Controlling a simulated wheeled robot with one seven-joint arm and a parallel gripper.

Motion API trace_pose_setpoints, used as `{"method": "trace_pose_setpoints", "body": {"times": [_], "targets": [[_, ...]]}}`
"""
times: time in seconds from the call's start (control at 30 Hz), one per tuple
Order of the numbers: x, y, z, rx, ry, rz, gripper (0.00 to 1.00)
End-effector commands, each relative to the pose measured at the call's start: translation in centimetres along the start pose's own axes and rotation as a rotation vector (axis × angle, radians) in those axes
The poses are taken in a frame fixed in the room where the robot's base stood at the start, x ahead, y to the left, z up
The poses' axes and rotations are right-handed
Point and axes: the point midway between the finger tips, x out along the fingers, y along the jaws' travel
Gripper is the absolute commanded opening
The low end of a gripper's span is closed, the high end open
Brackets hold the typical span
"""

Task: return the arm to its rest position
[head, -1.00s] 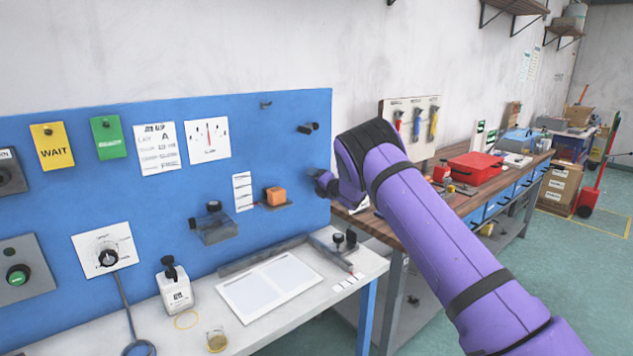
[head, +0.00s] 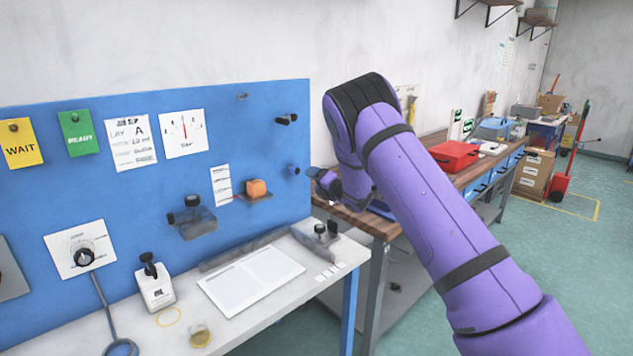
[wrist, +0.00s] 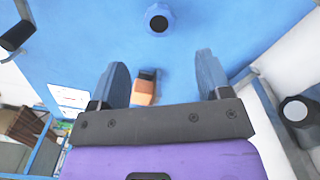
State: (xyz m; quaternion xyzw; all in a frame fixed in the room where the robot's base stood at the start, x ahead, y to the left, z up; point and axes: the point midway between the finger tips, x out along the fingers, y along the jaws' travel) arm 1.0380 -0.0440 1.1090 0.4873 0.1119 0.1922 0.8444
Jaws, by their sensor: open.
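My purple arm reaches in from the lower right in the head view, its bent wrist right of the blue board (head: 130,235). In the wrist view my gripper (wrist: 162,80) has its two blue-grey fingers spread wide, with nothing held between them. An orange block (wrist: 143,93) shows beyond the fingers, set apart from them.
A wooden workbench (head: 385,222) with a red case (head: 455,156) stands behind my arm. Green floor (head: 560,260) is open at the right.

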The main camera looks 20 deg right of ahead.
Motion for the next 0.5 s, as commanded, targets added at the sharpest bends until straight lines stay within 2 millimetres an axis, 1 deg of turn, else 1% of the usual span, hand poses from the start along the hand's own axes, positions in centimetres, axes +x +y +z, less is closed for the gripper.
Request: {"method": "trace_pose_setpoints", "body": {"times": [0.33, 0.43, 0.5], "targets": [[-0.1, 0.1, 0.2, 0.005, -0.004, -0.003, 0.71], [-0.5, 1.0, 1.1, 0.037, -0.027, -0.02, 0.71], [-1.0, 2.2, 2.4, 0.085, -0.059, -0.045, 0.71]]}}
